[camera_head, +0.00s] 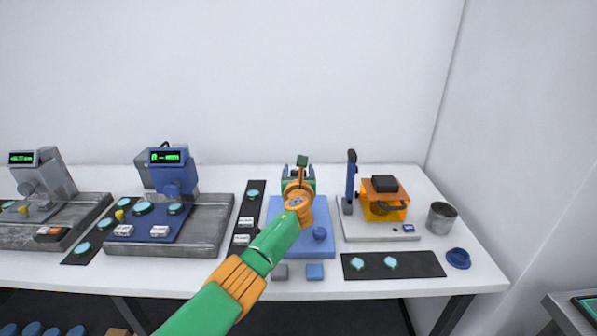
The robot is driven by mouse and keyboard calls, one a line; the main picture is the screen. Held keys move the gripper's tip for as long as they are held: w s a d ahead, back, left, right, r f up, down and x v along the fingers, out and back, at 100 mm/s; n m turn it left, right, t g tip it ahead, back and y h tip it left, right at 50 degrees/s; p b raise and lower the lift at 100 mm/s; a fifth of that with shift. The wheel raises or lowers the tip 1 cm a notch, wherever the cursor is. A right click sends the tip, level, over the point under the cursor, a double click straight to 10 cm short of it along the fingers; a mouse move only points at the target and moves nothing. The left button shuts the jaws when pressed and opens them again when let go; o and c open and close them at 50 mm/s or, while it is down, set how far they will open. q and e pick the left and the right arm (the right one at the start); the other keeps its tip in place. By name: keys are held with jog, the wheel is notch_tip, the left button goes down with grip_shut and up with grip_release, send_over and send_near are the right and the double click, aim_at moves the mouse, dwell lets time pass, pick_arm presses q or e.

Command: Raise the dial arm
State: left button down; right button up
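My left arm comes in from the lower left, and its green and orange wrist and gripper (301,172) are over a blue base plate (323,246). The wrist hides most of the device on this plate. A blue knob (319,234) shows on the plate, right of the wrist. I cannot make out a dial arm there, nor whether the gripper touches one. The fingers are too small and covered to tell if they are open. My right gripper is not in view. To the right, an upright blue post (351,178) stands on a pale base beside an orange housing (385,202).
Left stand two devices with green displays, one blue (172,175) and one grey (45,178). A black strip with two pale discs (395,266), a grey cup (441,218) and a blue dish (458,258) are at right.

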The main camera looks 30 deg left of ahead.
pick_arm(q)
jog(key=shift+c, duration=1.9)
grip_release()
jog(key=o, duration=0.3)
jog(key=shift+w+a+f, duration=0.1)
jog(key=shift+o, duration=0.4)
jog(key=shift+w+a+f, duration=0.1)
jog(key=shift+w+f, duration=0.1)
jog(key=shift+s+r+p, duration=0.2)
jog(key=shift+r+p, duration=0.05)
jog(key=shift+p, duration=0.15)
jog(key=shift+s+d+r+p, duration=0.35)
jog(key=shift+s+d+p, duration=0.4)
jog(key=shift+p, duration=0.5)
jog(key=v, duration=0.3)
jog(key=f+p+v, duration=0.1)
jog(key=shift+s+r, duration=0.1)
jog(key=shift+s, duration=0.25)
